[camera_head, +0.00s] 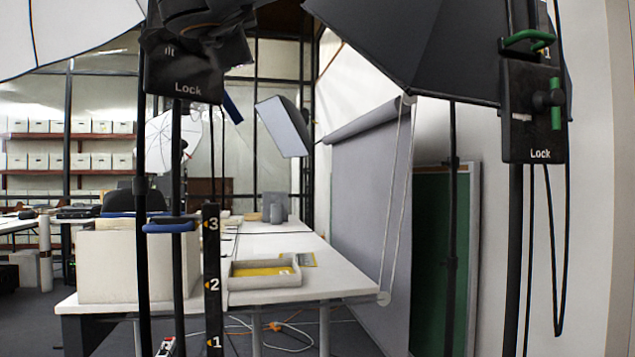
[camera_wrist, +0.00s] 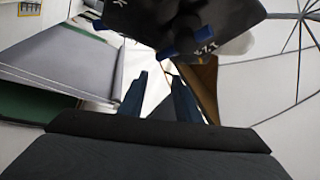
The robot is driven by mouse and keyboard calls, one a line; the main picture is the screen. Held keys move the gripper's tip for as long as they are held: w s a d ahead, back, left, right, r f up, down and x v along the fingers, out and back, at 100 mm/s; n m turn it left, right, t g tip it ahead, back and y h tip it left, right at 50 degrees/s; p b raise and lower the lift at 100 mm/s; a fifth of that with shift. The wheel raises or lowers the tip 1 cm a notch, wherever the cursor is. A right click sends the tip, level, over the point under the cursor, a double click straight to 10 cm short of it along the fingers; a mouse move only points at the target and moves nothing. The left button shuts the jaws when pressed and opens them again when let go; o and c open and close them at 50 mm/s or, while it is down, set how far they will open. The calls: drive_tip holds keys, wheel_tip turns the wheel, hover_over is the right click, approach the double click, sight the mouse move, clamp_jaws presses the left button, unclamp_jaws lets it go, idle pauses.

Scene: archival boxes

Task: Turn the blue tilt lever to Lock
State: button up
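The black tilt plate (camera_head: 183,82) hangs on the left stand, with "Lock" printed at its lower edge and part of a word ending in "ilt" above. A short blue bar, seemingly the blue tilt lever (camera_head: 232,109), slants down to the right, just right of the plate. My gripper (camera_head: 212,38) covers the plate's upper right and hides the lever's pivot. In the wrist view, my gripper (camera_wrist: 158,92) has its two fingers apart with a clear gap. Blue parts (camera_wrist: 168,52) show on the dark fitting beyond them; I cannot tell which is the lever.
A blue handle (camera_head: 170,227) sits lower on the left stand, beside a numbered black post (camera_head: 212,285). A right stand carries a similar plate (camera_head: 533,135) with a green lever (camera_head: 556,105). A white table (camera_head: 290,296) with a tray (camera_head: 266,281) stands behind.

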drive_tip(key=w+d+f+n+g+y+p, duration=0.15)
drive_tip(key=w+f+n, duration=0.3)
drive_tip(key=f, duration=0.45)
drive_tip(key=w+d+f+n+g+y, duration=0.25)
drive_tip(key=f+n, duration=0.25)
drive_tip(key=f, duration=0.3)
drive_tip(key=d+f+n+g+h+p, duration=0.1)
drive_tip(key=d+f, duration=0.3)
drive_tip(key=f, duration=0.5)
drive_tip(key=d+f+n+g+h, duration=0.1)
drive_tip(key=d+f+g, duration=0.3)
drive_tip(key=f, duration=0.5)
drive_tip(key=shift+s+d+f+g+p, duration=0.2)
drive_tip(key=shift+d+f+g+p, duration=0.1)
drive_tip(key=shift+f+p, duration=0.1)
